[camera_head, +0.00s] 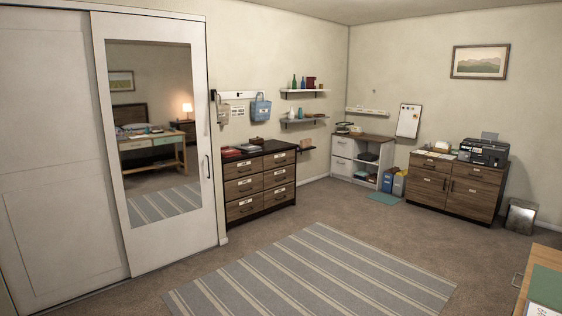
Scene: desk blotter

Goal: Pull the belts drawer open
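A dark-topped wooden dresser (260,184) stands against the back wall, right of the mirrored wardrobe. It has two columns of drawers, each with a pale label and a dark handle. All of its drawers look shut: top left (241,168), top right (279,160), and the rows below them. The labels are too small to read, so I cannot tell which drawer is the belts drawer. My gripper is not in view.
A sliding wardrobe door with a mirror (155,130) is left of the dresser. A striped rug (315,275) lies on the open floor in front. A cabinet with a printer (483,152) stands at the right. A desk corner (540,265) juts in at lower right.

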